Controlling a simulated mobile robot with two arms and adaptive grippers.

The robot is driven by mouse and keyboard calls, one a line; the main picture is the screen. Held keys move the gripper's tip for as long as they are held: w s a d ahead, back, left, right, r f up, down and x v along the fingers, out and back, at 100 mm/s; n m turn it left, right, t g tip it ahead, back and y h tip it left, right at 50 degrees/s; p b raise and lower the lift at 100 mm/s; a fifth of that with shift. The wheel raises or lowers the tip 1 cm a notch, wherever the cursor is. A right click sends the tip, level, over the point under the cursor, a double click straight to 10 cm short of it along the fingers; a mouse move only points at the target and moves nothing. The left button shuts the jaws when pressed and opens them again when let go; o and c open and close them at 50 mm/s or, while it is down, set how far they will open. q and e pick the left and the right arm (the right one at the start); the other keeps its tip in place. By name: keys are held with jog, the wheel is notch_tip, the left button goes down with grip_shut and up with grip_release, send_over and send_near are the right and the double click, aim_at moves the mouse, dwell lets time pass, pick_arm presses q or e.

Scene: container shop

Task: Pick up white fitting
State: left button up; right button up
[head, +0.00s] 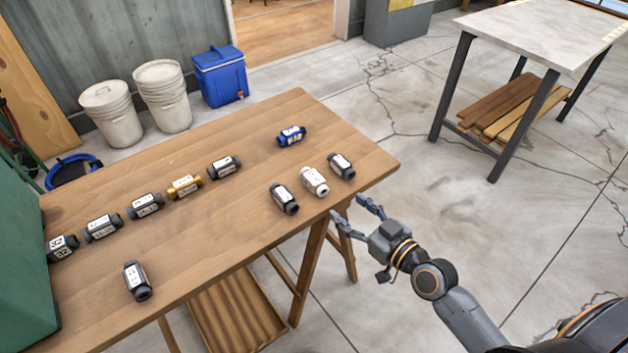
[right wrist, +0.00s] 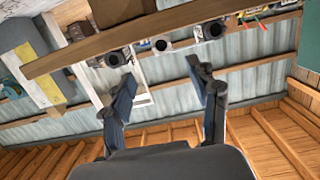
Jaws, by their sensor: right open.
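The white fitting (head: 314,181) lies on the wooden table (head: 225,225) near its right end, between two dark fittings. In the right wrist view the white fitting (right wrist: 161,44) shows end-on above the table edge (right wrist: 120,42). My right gripper (head: 357,207) is open and empty, off the table's front right edge, to the right of and nearer than the white fitting. In the right wrist view its two fingers (right wrist: 166,85) are spread apart with nothing between them. My left gripper is not in view.
Dark fittings (head: 284,198) and (head: 341,165) flank the white one closely. A blue fitting (head: 291,136) lies behind. A yellow fitting (head: 184,187) sits in a row of dark ones at left. A white-topped table (head: 545,35) stands at back right; the floor between is clear.

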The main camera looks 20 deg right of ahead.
aim_at(321, 186)
jog(key=p+x, duration=0.1)
jog(key=x, duration=1.2)
jog(key=shift+w+a, duration=0.25)
jog(key=shift+w, duration=0.05)
grip_shut()
